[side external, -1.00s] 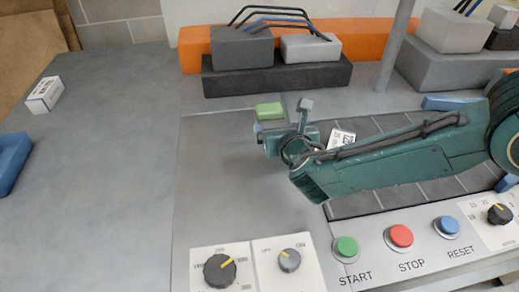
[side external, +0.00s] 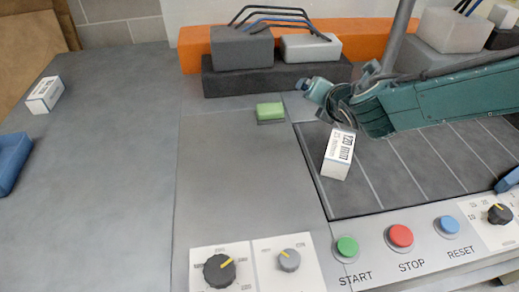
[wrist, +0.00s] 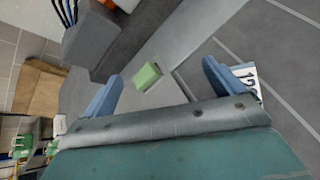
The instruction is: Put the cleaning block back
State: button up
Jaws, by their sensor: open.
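A small green block (side external: 270,111), which fits the cleaning block, lies on the grey worktop just left of the dark panelled area. In the wrist view the green block (wrist: 148,76) shows ahead of and between my blue fingertips, apart from both. My gripper (side external: 325,100) is open and empty, to the right of the green block in the side view. It also shows in the wrist view (wrist: 160,78), with its two fingers spread wide.
A white labelled box (side external: 338,154) stands on the dark panelled area (side external: 420,165), close to my gripper. Another white box (side external: 44,95) and a blue object (side external: 12,160) are at the left. Dark blocks (side external: 275,75) line the back. Buttons and knobs (side external: 400,237) line the front.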

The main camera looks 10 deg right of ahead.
jog(key=s+d+r+m+g, duration=0.2)
jog(key=s+d+r+m, duration=0.5)
jog(key=d, duration=0.3)
jog(key=s+d+r+m+g, duration=0.2)
jog(key=s+d+r+m, duration=0.45)
jog(key=d+m, duration=0.3)
jog(key=s+d+m, duration=0.2)
jog(key=s+m, duration=0.2)
jog(key=s, duration=0.4)
jog(key=s+d+f+m+g, duration=0.1)
jog(key=s+d+m, duration=0.2)
jog(key=s, duration=0.5)
jog(key=s+d+m+g+y, duration=0.1)
jog(key=s+d+m, duration=0.1)
jog(key=s+m, duration=0.3)
jog(key=s, duration=0.3)
jog(key=shift+s+d+f, duration=0.2)
jog(key=shift+s+f, duration=0.05)
jog(key=shift+f, duration=0.1)
